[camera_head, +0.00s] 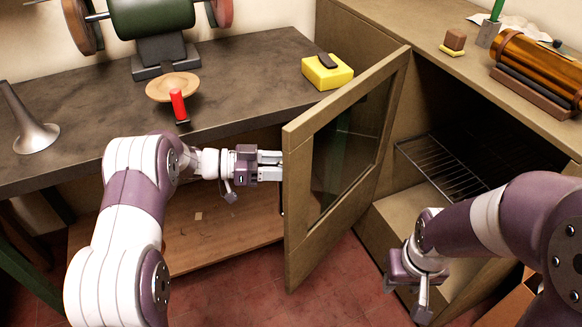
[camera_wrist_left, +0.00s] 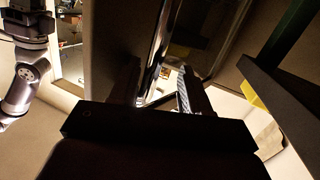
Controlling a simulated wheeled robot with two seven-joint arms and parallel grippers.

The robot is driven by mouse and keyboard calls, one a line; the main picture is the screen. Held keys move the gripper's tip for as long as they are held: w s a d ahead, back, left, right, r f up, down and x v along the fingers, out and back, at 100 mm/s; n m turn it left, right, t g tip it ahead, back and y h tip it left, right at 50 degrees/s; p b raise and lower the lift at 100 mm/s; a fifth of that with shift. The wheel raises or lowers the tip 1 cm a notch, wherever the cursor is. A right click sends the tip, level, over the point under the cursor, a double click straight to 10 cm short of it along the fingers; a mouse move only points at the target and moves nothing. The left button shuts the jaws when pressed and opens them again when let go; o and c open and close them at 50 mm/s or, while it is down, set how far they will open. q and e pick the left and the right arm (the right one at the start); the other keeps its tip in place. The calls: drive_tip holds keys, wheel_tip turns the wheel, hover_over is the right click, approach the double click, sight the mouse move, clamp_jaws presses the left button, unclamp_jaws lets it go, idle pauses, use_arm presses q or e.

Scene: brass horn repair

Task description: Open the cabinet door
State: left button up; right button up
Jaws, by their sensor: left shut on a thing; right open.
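The tan cabinet door (camera_head: 302,228) with a dark glass pane stands swung well open, away from the cabinet (camera_head: 375,218). The dark inside and a wire rack (camera_head: 440,167) show behind it. My left gripper (camera_head: 281,167) is at the door's free edge, shut on the door handle; the hold is mostly hidden in the head view. In the left wrist view the shiny handle bar (camera_wrist_left: 160,45) runs between the fingers (camera_wrist_left: 160,92). My right gripper (camera_head: 405,292) is open and empty, low in front of the cabinet, apart from the door.
A dark workbench (camera_head: 240,85) is at the left, with a grinder (camera_head: 150,20), a horn bell (camera_head: 33,130), a red-handled tool (camera_head: 178,104) and a yellow block (camera_head: 327,72). A wooden shelf (camera_head: 225,228) is below. Red floor (camera_head: 340,285) is clear beneath the door.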

use_arm(q)
drive_tip(key=w+a, duration=0.2)
drive_tip(key=a, duration=0.6)
drive_tip(key=shift+w, duration=0.4)
drive_tip(key=shift+r, duration=0.1)
idle(0.4)
